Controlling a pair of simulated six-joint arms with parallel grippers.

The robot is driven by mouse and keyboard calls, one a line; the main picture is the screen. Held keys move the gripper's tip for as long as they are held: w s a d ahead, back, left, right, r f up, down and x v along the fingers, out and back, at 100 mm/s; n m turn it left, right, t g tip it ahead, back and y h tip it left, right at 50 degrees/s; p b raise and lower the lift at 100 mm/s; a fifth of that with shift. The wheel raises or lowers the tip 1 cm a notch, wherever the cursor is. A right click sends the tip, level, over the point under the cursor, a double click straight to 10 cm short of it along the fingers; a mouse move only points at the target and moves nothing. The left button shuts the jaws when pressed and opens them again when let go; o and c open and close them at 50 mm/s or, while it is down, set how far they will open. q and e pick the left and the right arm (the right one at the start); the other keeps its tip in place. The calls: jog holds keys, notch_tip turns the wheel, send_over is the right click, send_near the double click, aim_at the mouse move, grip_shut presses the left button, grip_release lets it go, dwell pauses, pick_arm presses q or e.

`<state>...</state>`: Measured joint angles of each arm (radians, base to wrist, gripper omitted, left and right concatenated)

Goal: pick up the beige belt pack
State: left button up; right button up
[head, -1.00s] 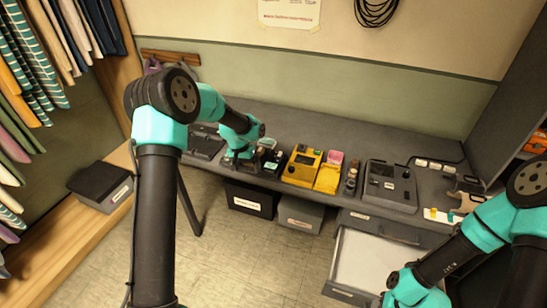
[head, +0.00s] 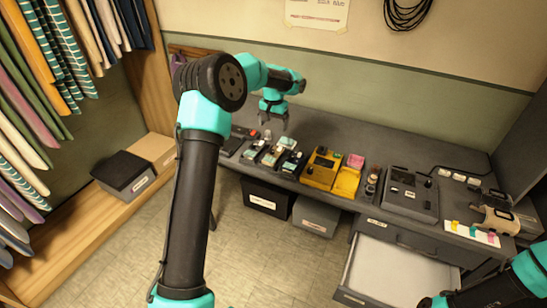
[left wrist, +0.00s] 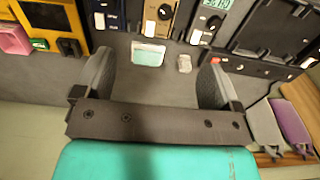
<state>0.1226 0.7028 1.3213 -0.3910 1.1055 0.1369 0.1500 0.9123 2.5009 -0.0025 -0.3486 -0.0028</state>
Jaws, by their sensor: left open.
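Several small belt packs stand in a row on the grey bench. The middle one looks beige (head: 271,154), with dark and pale green parts; in the left wrist view a tan-edged pack (left wrist: 158,18) shows at the top edge, partly cut off. Beside it are a grey pack with a green display (left wrist: 207,20) and a navy one (left wrist: 110,12). My left gripper (head: 275,125) is open and empty, above the back of the bench behind the row. My right gripper is out of frame.
A yellow box (head: 322,168) stands right of the packs, then a grey console (head: 409,194). An open drawer (head: 395,275) juts out below the bench.

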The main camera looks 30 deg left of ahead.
aim_at(273, 151)
pick_arm(q)
notch_tip(273, 151, down, 10)
jog(key=shift+f, duration=0.25)
dwell(0.3)
jog(key=shift+s+f, duration=0.1)
jog(key=shift+f, duration=2.5)
jog(key=c, duration=1.1)
jog(key=shift+r, duration=0.1)
jog(key=shift+r, duration=1.45)
jog(key=shift+s+r, duration=0.1)
jog(key=shift+r, duration=0.2)
jog(key=s+d+r, duration=0.1)
jog(key=s+d, duration=0.7)
jog(key=s, duration=0.5)
jog(key=shift+s+d+r, duration=0.15)
jog(key=shift+s, duration=0.05)
